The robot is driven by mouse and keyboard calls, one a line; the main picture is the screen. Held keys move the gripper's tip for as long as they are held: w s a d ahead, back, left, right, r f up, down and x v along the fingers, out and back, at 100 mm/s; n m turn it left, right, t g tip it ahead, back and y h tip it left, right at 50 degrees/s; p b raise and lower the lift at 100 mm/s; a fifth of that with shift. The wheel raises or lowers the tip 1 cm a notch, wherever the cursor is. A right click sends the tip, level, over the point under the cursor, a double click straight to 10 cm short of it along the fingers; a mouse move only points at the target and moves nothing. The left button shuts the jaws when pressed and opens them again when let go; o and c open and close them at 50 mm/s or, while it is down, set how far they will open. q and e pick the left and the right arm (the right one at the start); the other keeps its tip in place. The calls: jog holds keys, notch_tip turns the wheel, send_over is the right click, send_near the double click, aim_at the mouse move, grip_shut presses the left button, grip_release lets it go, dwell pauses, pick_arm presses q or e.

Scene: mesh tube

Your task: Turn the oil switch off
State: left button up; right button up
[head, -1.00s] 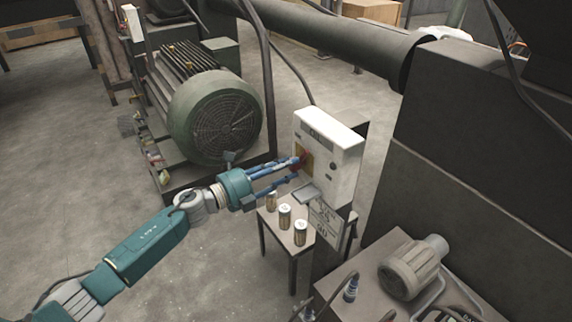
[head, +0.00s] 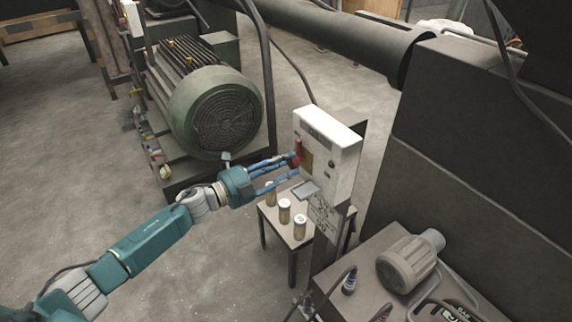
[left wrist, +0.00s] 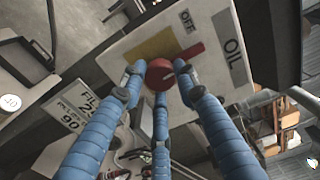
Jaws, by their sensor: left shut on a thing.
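The oil switch is a red knob with a red handle (head: 298,150) on the front of a white control box (head: 338,148). In the left wrist view the red knob (left wrist: 160,73) sits by a yellow plate (left wrist: 153,50), and its handle (left wrist: 192,51) points toward the OIL label (left wrist: 229,48), beside the OFF label (left wrist: 187,20). In the head view the handle stands about upright. My left gripper (head: 289,170) has its three blue fingers around the knob and is shut on it. The fingertips hide part of the knob. My right gripper is not in view.
A small table with several cans (head: 285,211) stands below the box. A large green motor (head: 215,110) is behind my left arm. A sign (head: 322,212) hangs under the box. A bench with a grey motor (head: 408,262) is at the lower right.

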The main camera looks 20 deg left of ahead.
pick_arm(q)
jog(key=shift+w+a+r, duration=0.2)
jog(key=shift+a+r, duration=0.1)
jog(key=o, duration=1)
jog(key=shift+o, duration=0.8)
jog(key=shift+f, duration=0.2)
jog(key=shift+s, duration=0.15)
jog(key=v, duration=1.2)
jog(key=shift+a+f, duration=0.1)
